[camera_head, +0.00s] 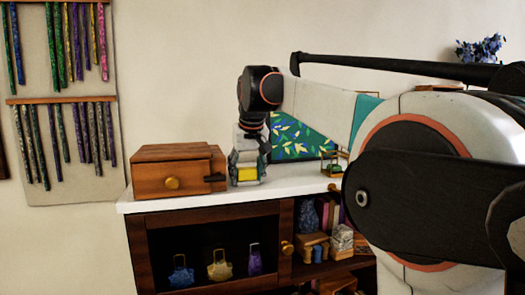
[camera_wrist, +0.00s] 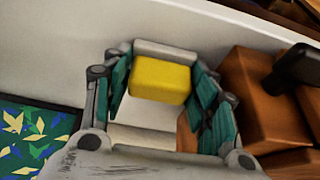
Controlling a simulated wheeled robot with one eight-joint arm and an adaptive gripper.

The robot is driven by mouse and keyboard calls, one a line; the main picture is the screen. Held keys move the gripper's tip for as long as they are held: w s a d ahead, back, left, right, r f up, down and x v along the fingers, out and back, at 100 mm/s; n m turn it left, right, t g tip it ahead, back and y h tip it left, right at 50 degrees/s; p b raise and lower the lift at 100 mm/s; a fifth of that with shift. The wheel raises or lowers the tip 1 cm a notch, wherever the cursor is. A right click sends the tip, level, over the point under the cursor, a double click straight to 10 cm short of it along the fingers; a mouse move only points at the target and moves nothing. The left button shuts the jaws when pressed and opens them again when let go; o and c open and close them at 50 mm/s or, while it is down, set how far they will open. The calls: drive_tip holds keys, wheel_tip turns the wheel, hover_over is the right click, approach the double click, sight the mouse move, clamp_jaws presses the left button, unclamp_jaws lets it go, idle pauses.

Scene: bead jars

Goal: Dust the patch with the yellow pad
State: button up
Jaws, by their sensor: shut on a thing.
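The yellow pad (camera_head: 248,174) is a small block between the fingers of my gripper (camera_head: 246,181), low over the white counter top. In the wrist view the pad (camera_wrist: 160,80) sits between the teal-lined fingers, and my gripper (camera_wrist: 161,68) is shut on it. I cannot tell whether the pad touches the counter. No distinct dusty patch can be made out; part of the counter is hidden behind my arm and gripper. A blue-green leaf-patterned panel (camera_head: 300,142) is right of my gripper, and shows at the lower left of the wrist view (camera_wrist: 32,140).
A wooden box (camera_head: 175,172) with a round knob and a dark handle stands close left of my gripper. The white counter top (camera_head: 150,203) has a bare strip along its front edge. Below is a dark cabinet (camera_head: 207,222) with small bags inside. A small glass-sided case (camera_head: 333,168) stands to the right.

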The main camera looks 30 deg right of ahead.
drive_tip(key=o, duration=0.4)
drive_tip(key=c, duration=0.4)
drive_tip(key=shift+f, duration=0.1)
idle(1.2)
drive_tip(key=shift+s+d, duration=0.25)
drive_tip(key=shift+d, duration=0.5)
drive_tip(key=shift+s+d, duration=0.2)
drive_tip(key=shift+d, duration=0.5)
drive_tip(key=shift+w, duration=0.15)
